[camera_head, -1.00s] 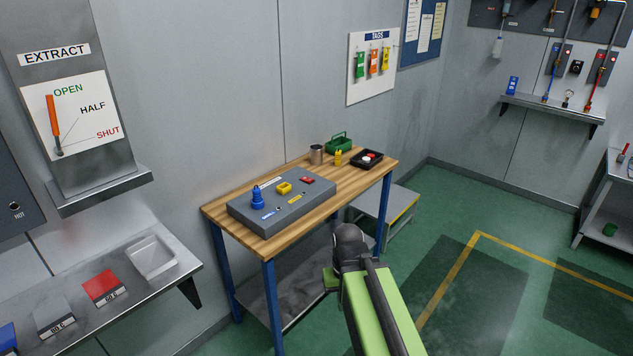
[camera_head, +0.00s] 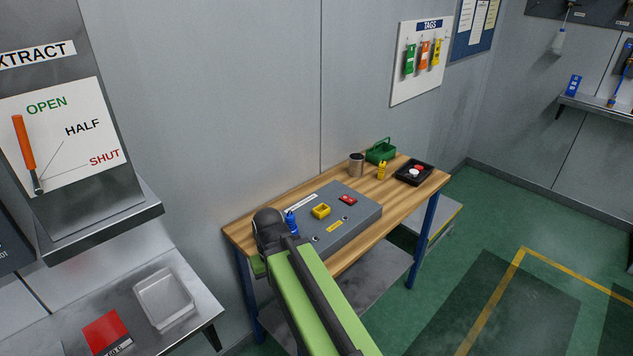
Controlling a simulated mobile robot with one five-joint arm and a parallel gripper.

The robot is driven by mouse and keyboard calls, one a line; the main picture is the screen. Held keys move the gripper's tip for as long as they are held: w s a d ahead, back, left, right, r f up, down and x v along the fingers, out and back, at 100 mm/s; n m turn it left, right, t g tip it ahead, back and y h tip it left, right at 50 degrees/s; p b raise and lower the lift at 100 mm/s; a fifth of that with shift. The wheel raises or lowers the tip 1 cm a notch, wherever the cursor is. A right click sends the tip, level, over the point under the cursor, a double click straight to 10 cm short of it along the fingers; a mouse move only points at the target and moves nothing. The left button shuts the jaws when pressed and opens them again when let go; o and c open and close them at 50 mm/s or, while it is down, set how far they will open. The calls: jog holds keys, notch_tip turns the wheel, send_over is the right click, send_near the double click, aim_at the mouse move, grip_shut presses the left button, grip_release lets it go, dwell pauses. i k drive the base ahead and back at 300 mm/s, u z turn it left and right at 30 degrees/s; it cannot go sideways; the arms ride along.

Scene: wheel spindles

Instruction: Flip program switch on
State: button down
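A grey control box (camera_head: 352,229) lies on a wooden-topped table. On its top are a blue knob-like part (camera_head: 292,223), a yellow part (camera_head: 321,211) and a small red switch-like part (camera_head: 347,199). The labels are too small to read, so I cannot tell which one is the program switch. My green arm reaches up from the bottom, and its dark joint covers the box's left end and part of the blue piece. My gripper's fingers are not visible; they are out of sight beyond the arm.
The wooden table (camera_head: 398,212) also holds a metal cup (camera_head: 356,165), a yellow bottle (camera_head: 382,171), a green caddy (camera_head: 381,151) and a black tray (camera_head: 428,178). A metal shelf with a white bin (camera_head: 163,297) is at lower left. Green floor (camera_head: 480,215) is open at right.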

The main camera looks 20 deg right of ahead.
aim_at(348, 199)
jog(key=u, duration=0.2)
jog(key=i, duration=0.95)
jog(key=z, duration=0.1)
